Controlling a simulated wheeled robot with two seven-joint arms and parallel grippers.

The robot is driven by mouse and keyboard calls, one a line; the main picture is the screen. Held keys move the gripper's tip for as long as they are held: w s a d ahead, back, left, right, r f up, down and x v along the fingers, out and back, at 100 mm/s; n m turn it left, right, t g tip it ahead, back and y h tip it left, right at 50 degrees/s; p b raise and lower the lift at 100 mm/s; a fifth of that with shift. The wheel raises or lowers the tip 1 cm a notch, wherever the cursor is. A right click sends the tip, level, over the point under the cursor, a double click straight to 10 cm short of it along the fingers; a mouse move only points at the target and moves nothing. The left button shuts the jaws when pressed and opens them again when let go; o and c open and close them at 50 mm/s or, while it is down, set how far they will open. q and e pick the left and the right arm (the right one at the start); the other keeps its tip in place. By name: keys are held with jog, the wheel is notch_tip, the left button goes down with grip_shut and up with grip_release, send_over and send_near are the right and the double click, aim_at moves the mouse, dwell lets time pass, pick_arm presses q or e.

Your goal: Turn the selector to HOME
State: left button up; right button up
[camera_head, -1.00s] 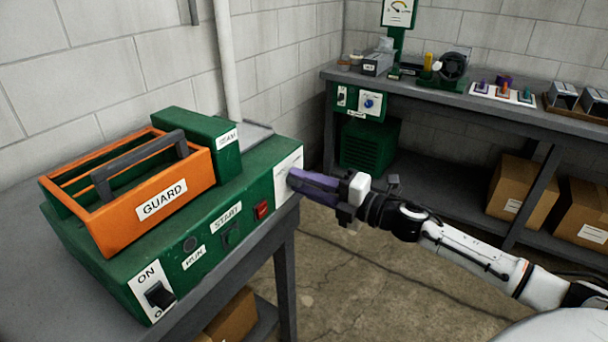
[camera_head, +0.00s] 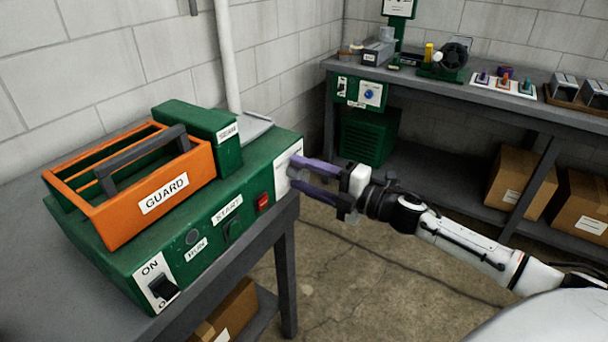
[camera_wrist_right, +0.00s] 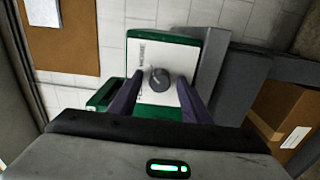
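The selector is a dark round knob (camera_wrist_right: 159,79) on a white plate (camera_wrist_right: 155,55) at the end of the green machine (camera_head: 222,205). In the head view the plate (camera_head: 284,167) shows at the machine's right end. My right gripper (camera_head: 294,172) is open, its purple fingers parted in front of the plate. In the right wrist view its fingers (camera_wrist_right: 159,84) appear on either side of the knob; contact cannot be told. My left gripper is not in view.
An orange GUARD frame (camera_head: 165,194) with a dark handle sits on the machine. The front has an ON switch (camera_head: 163,288), a START control and a red switch (camera_head: 262,202). A second bench (camera_head: 455,95) with tools stands behind; boxes (camera_head: 520,183) sit on its shelf.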

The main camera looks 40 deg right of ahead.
jog(key=shift+s+d+f, duration=0.1)
jog(key=shift+s+d, duration=0.1)
jog(key=shift+s, duration=0.25)
jog(key=v, duration=0.9)
jog(key=shift+s+b, duration=0.2)
jog(key=shift+b, duration=0.15)
jog(key=s+a+f+m+g+h, duration=0.1)
jog(key=s+a+f+m+h, duration=0.15)
jog(key=f+m, duration=0.45)
jog(key=s+a+f+m+g+h, duration=0.1)
jog(key=s+a+f+m+h, duration=0.3)
jog(key=f, duration=0.6)
jog(key=s+a+f+m+g+y, duration=0.1)
jog(key=s+a+f+m+g, duration=0.2)
jog(key=s+a+f, duration=0.3)
jog(key=s+a+f+m+g+y, duration=0.1)
jog(key=s+a+f+m+g, duration=0.2)
jog(key=s+a+f+m, duration=0.3)
jog(key=a+f, duration=0.1)
jog(key=a, duration=0.3)
jog(key=shift+f, duration=0.2)
